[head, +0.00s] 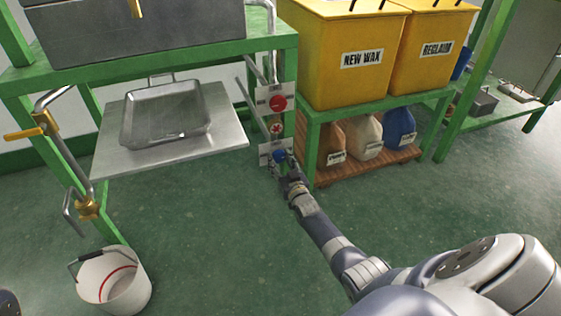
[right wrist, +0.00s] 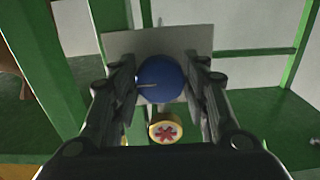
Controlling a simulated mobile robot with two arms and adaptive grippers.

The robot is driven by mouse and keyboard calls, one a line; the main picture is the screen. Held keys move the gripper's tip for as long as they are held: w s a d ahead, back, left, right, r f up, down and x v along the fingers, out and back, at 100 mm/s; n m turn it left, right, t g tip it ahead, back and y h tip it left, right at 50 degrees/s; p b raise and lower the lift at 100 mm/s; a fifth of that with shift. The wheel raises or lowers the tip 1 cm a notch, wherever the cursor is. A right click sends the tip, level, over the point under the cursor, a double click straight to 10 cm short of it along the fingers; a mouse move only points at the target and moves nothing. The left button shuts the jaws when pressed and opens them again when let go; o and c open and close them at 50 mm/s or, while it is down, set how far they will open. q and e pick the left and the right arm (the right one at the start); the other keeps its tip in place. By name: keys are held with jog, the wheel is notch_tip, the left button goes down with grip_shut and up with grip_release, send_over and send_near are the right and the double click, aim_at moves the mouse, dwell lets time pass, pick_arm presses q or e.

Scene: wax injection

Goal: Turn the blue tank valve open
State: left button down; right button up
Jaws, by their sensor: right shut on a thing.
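The blue tank valve (head: 280,156) is a round blue knob in front of a pale plate, low on the green frame between the tray bench and the wax bins. My right gripper (head: 285,163) is at this knob in the head view and partly covers it. In the right wrist view, the blue knob (right wrist: 161,79) sits between the two fingers of my right gripper (right wrist: 162,85), which is shut on it. A thin pale line shows on the knob's left side. My left gripper does not show.
A red knob (head: 278,103) on a plate sits above the blue one. A yellow part with a red mark (right wrist: 165,132) lies close to the fingers. A metal tray (head: 165,112), a white bucket (head: 114,282) and yellow bins (head: 345,75) stand around.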

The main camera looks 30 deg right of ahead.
jog(key=o, duration=1)
jog(key=shift+o, duration=0.2)
jog(key=shift+s, duration=0.1)
jog(key=v, duration=1.1)
jog(key=shift+s, duration=0.4)
jog(key=shift+f, duration=0.15)
